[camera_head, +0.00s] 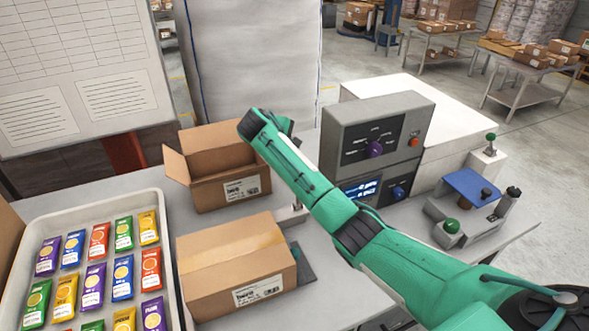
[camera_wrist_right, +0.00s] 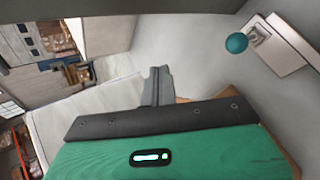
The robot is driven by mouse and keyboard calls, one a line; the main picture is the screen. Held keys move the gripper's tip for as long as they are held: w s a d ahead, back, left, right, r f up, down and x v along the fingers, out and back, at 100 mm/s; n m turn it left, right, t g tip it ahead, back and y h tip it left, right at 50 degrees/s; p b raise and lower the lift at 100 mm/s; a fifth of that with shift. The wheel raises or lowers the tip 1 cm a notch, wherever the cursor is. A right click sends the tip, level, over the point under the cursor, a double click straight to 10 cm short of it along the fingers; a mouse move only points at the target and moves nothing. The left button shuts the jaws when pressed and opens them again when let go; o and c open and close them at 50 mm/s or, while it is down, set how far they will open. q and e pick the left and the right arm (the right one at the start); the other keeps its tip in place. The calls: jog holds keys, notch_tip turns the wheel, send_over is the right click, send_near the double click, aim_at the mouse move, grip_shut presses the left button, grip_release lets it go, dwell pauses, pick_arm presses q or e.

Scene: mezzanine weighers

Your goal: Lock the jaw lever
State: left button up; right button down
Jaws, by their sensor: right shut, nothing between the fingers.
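A ball-topped lever with a green knob (camera_head: 491,137) stands on a pale block at the back right, behind a grey fixture (camera_head: 478,222) with a blue plate (camera_head: 472,187). A teal ball (camera_head: 295,248) partly shows beside the closed carton. I cannot tell which of these is the jaw lever. In the right wrist view, a teal ball knob (camera_wrist_right: 236,42) sits beside a pale block at the upper right, apart from my right gripper (camera_wrist_right: 157,74). That gripper is shut and empty. Its fingertips cannot be made out in the head view. My left gripper is not in view.
A closed carton (camera_head: 235,262) and an open carton (camera_head: 222,165) stand left of my right arm. A tray (camera_head: 72,205) of colourful packets lies farther left. A grey control box (camera_head: 374,135) with a display stands behind the arm. Bare table shows in front.

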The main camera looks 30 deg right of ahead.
jog(key=f+m+y, duration=0.1)
jog(key=m+y, duration=0.1)
jog(key=m, duration=0.1)
jog(key=f+m+y+p, duration=0.1)
jog(key=m+y, duration=0.2)
jog(key=f+m+y+p, duration=0.1)
jog(key=m+y, duration=0.2)
jog(key=m, duration=0.1)
jog(key=shift+w+d+g, duration=0.3)
jog(key=shift+w, duration=0.1)
notch_tip(320, 180, down, 10)
jog(key=s+p, duration=0.1)
jog(key=p, duration=0.5)
jog(key=shift+s+r+p, duration=0.2)
jog(key=shift+r+p, duration=0.05)
jog(key=shift+p, duration=0.05)
jog(key=shift+a, duration=0.1)
